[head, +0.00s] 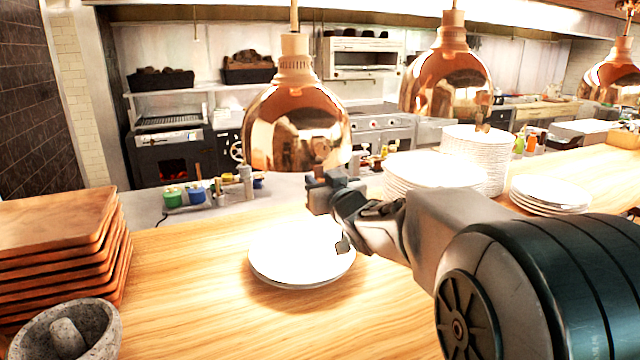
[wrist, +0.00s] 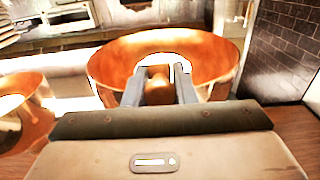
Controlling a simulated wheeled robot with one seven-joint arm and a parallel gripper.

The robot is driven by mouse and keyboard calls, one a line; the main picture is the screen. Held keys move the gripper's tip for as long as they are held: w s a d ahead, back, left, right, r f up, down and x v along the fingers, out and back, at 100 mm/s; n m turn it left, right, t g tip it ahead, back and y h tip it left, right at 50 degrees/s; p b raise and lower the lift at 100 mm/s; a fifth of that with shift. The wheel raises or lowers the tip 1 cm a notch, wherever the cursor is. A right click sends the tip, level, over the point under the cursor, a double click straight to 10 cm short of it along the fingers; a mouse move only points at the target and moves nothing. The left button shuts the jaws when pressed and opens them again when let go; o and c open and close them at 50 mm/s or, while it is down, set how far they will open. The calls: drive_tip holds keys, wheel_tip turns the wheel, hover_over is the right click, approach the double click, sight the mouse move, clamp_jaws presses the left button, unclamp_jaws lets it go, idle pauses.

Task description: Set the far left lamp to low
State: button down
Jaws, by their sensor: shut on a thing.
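The far left lamp (head: 297,125) is a shiny copper dome hanging at the left of the row in the head view. The wrist view looks at its copper shade (wrist: 110,65), with a bright glow inside. My gripper (head: 325,180) is just below the lamp's lower right rim. In the wrist view my gripper's two fingers (wrist: 159,80) are closed on a brown rounded knob (wrist: 158,92) under the shade. How the knob joins the lamp is hidden. The plate below this lamp is brightly lit.
Two more copper lamps hang to the right, the middle one (head: 447,80) and the far one (head: 612,78). White plates (head: 300,265) lie below my gripper. Taller plate stacks (head: 475,160) stand behind my arm. Wooden trays (head: 60,245) and a stone mortar (head: 68,330) are at left.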

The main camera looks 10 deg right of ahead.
drive_tip(key=shift+f, duration=0.45)
drive_tip(key=c, duration=1.2)
unclamp_jaws()
drive_tip(key=shift+r, duration=0.15)
drive_tip(key=shift+s, duration=0.1)
drive_tip(key=shift+s, duration=0.25)
drive_tip(key=s+d+b, duration=0.1)
drive_tip(key=s+d, duration=0.1)
drive_tip(key=s, duration=1.1)
drive_tip(key=shift+d, duration=0.3)
drive_tip(key=shift+w, duration=0.1)
